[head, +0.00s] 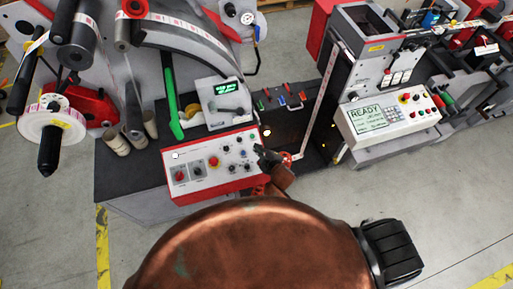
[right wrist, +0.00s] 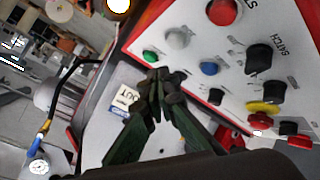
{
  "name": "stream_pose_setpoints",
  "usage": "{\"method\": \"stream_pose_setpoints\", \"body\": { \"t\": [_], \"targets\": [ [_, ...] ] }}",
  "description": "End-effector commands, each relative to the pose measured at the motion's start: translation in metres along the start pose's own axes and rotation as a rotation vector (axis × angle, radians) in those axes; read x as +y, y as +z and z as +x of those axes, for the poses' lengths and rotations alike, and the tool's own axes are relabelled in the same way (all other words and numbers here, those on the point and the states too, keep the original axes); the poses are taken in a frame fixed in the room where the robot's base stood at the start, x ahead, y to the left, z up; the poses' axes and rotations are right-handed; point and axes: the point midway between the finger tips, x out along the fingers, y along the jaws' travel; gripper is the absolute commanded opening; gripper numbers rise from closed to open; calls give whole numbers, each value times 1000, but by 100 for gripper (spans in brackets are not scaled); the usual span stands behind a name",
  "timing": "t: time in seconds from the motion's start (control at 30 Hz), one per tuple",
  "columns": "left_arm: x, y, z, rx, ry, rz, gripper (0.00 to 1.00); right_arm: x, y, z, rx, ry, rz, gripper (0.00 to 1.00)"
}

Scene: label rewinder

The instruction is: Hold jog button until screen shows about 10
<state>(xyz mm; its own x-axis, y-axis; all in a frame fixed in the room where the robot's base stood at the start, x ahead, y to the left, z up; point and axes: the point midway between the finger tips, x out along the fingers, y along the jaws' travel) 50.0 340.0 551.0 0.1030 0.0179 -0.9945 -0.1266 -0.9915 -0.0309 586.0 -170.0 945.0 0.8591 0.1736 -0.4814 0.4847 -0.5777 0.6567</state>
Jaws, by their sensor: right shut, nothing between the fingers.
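The control panel (head: 198,165) has a white sloped face with several buttons and knobs and a red edge. A small screen (head: 226,89) above it shows green digits, too small to read surely. My right gripper (head: 262,152) is shut and empty at the panel's right end. In the right wrist view its fingertips (right wrist: 160,76) lie just below a green button (right wrist: 150,56), with a blue button (right wrist: 209,69) and a grey button (right wrist: 177,37) close by. I cannot tell whether they touch anything. No label marks the jog button legibly. My left gripper is not in view.
A second machine at the right has a screen (head: 372,113) reading READY. Rollers and a label roll (head: 50,125) stand at the left, with cardboard cores (head: 116,141) on the dark table. A green lever (head: 170,92) rises behind the panel. Floor is open in front.

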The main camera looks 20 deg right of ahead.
Motion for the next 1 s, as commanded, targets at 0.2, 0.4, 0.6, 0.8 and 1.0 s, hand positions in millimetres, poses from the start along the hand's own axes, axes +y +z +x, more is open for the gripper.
{"method": "stream_pose_setpoints", "body": {
  "t": [0.2,0.4,0.6,0.8,1.0],
  "targets": [
    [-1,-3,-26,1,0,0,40,13,-13,-17,0,0,0,0],
    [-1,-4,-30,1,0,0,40,15,-15,-20,0,0,0,0],
    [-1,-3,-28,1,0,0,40,14,-14,-20,0,0,0,0],
    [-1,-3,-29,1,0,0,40,14,-14,-20,0,0,0,0],
    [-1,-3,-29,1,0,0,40,21,2,-35,-56,3,66,0]
  ]
}}
